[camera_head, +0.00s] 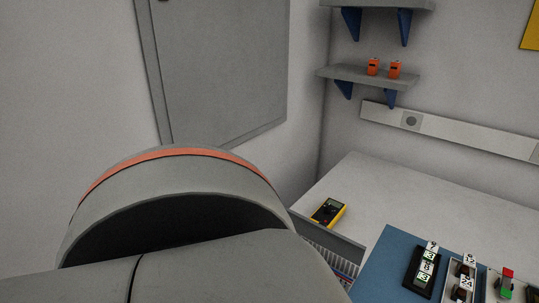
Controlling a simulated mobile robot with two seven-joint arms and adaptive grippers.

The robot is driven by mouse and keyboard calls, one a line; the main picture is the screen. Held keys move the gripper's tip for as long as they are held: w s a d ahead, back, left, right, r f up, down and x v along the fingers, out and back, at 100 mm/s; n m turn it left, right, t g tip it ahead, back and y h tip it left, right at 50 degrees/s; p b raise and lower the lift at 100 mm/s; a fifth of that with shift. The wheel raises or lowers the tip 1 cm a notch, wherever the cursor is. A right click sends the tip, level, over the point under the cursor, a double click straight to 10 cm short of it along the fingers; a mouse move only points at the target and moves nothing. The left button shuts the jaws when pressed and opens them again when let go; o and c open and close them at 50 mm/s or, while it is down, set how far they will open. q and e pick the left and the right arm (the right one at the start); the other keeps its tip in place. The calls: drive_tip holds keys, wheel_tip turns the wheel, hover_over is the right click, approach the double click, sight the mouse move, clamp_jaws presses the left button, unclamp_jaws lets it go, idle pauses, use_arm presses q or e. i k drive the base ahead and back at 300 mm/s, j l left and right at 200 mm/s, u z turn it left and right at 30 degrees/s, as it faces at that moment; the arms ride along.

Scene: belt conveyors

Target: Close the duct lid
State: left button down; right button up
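A slotted grey duct (335,265) with coloured wires in it shows in the lower middle, partly hidden behind my arm. A flat grey strip (334,239) runs along its far side; I cannot tell whether this is the lid or the edge of the table. A large grey rounded arm link of mine with an orange band fills the lower left and hides what is behind it. Neither of my grippers is in view.
A yellow multimeter (328,211) lies on the white table (430,195). A blue panel (385,264) carries switches and displays at the lower right. Shelves (372,76) with two orange items, a white wall trunking (455,131) and a grey wall cabinet (220,70) stand behind.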

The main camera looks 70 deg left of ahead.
sight(348, 249)
drive_tip(key=u, duration=1.6)
drive_tip(key=k+u, duration=0.15)
drive_tip(key=u, duration=0.3)
drive_tip(key=k+u, duration=0.55)
drive_tip(key=u, duration=0.15)
